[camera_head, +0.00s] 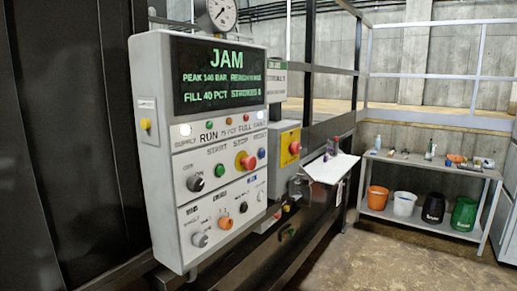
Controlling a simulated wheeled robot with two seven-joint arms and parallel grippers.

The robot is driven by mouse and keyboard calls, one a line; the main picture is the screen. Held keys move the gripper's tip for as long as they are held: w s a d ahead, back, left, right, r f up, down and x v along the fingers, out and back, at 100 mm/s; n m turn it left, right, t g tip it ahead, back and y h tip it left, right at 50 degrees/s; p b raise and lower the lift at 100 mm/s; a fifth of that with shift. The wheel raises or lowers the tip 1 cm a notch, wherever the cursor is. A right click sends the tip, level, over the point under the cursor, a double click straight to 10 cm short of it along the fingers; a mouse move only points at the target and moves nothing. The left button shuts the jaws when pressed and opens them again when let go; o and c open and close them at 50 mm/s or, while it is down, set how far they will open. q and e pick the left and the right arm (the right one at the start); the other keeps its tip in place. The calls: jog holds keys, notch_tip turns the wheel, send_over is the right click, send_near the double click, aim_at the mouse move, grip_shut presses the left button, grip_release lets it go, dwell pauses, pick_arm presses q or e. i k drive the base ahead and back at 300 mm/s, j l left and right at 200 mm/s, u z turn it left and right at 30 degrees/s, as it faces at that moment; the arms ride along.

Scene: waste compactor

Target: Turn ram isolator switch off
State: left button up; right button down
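A grey control panel (190,150) stands at the left centre, its screen (218,76) showing "JAM" in green. Just right of the panel, a grey box (283,165) carries a yellow plate with a red knob (294,147), which looks like an isolator switch; no label on it is readable and its position cannot be told. Neither of my grippers is in view.
Lower panel knobs, one grey (200,240) and one orange (226,222), have small unclear labels. A white sloped shelf (331,168) juts out right of the grey box. A bench (430,163) with buckets stands at the back right. The floor (390,262) in front is clear.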

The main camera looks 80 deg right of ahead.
aim_at(295, 147)
jog(key=z, duration=2.85)
